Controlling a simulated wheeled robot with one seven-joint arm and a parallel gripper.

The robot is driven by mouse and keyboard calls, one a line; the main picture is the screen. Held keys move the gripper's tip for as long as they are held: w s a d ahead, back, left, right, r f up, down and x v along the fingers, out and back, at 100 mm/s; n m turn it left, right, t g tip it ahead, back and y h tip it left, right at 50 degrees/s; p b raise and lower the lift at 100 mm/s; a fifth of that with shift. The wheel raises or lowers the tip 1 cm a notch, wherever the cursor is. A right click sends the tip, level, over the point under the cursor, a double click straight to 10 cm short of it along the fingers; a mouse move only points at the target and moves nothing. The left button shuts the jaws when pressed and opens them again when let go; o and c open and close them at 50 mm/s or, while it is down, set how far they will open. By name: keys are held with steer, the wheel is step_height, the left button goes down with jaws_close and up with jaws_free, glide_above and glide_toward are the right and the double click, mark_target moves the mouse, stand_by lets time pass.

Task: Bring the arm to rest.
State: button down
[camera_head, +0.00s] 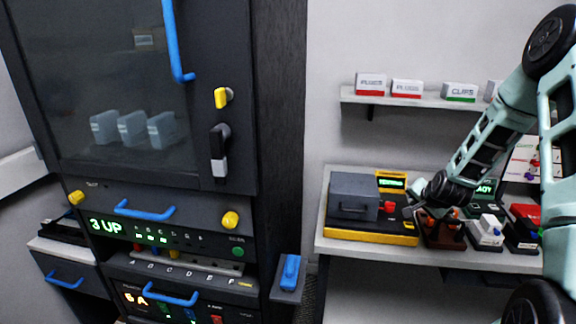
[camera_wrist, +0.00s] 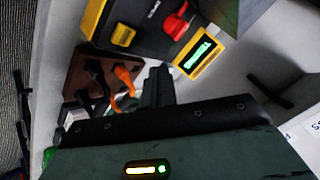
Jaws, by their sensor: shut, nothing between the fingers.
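My arm (camera_head: 490,135) comes in from the right edge and reaches down and left over the bench in the head view. My gripper (camera_head: 411,209) is at its lower end, small and dark, beside the tester and near the brown cable rack. In the wrist view the dark fingers of my gripper (camera_wrist: 158,84) are together, with nothing between them. The brown rack (camera_wrist: 85,72) with black and orange cable ends lies left of the fingers. I cannot tell whether the gripper touches anything.
A grey-lidded tester (camera_head: 352,190) on a yellow-edged base stands on the white bench (camera_head: 340,248). Small devices (camera_head: 487,230) stand to the right. A shelf (camera_head: 420,99) with labelled boxes hangs above. A tall dark cabinet (camera_head: 285,110) fills the left.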

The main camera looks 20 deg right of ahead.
steer(key=s+a+r+n+g+y, duration=0.1)
steer(key=a+r+n+y, duration=0.2)
steer(key=a, duration=0.8)
steer(key=s+a+r+n+g+y, duration=0.15)
steer(key=a+n, duration=0.25)
steer(key=a, duration=0.7)
steer(key=a+r+n+g+y, duration=0.1)
steer(key=a+r+n, duration=0.25)
steer(key=a, duration=0.75)
steer(key=s+a+r+n+g+b, duration=0.1)
steer(key=s+a+n, duration=0.2)
steer(key=s+a, duration=0.3)
steer(key=s+a+r+n+g, duration=0.2)
steer(key=s+a+n, duration=0.1)
steer(key=s+a, duration=0.35)
steer(key=s+a+r+n+g, duration=0.1)
steer(key=s+n, duration=0.4)
steer(key=s, duration=0.9)
steer(key=shift+s+a+r+g+h+b, duration=0.3)
steer(key=shift+a+r+h, duration=0.2)
steer(key=shift+a, duration=0.4)
steer(key=shift+w, duration=0.1)
